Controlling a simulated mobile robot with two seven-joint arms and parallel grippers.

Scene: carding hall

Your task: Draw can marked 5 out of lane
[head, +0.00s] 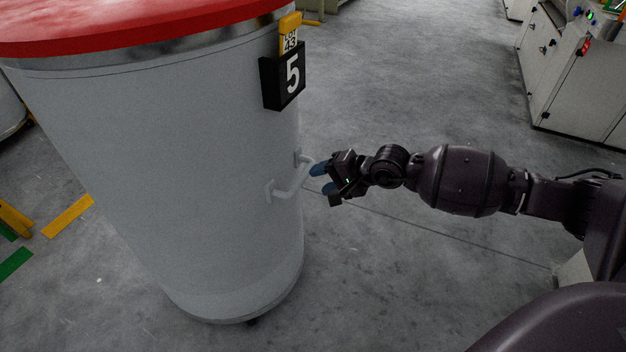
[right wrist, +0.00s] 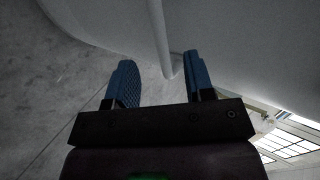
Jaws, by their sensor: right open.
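The can marked 5 (head: 170,160) is a tall light grey drum with a red rim, standing upright at the left of the head view. A black plate (head: 284,76) with a white 5 is on its upper right side. A pale bar handle (head: 291,181) sticks out from its side below the plate. My right gripper (head: 319,178) is open at the handle, its blue fingertips close to the bar. In the right wrist view the handle bar (right wrist: 160,40) passes between the blue fingers (right wrist: 160,80), which are apart. My left gripper is not in view.
Grey machine cabinets (head: 575,80) stand at the upper right. Yellow (head: 68,216) and green (head: 15,263) floor markings lie left of the can. Part of another can (head: 8,105) shows at the left edge. The floor right of the can is clear.

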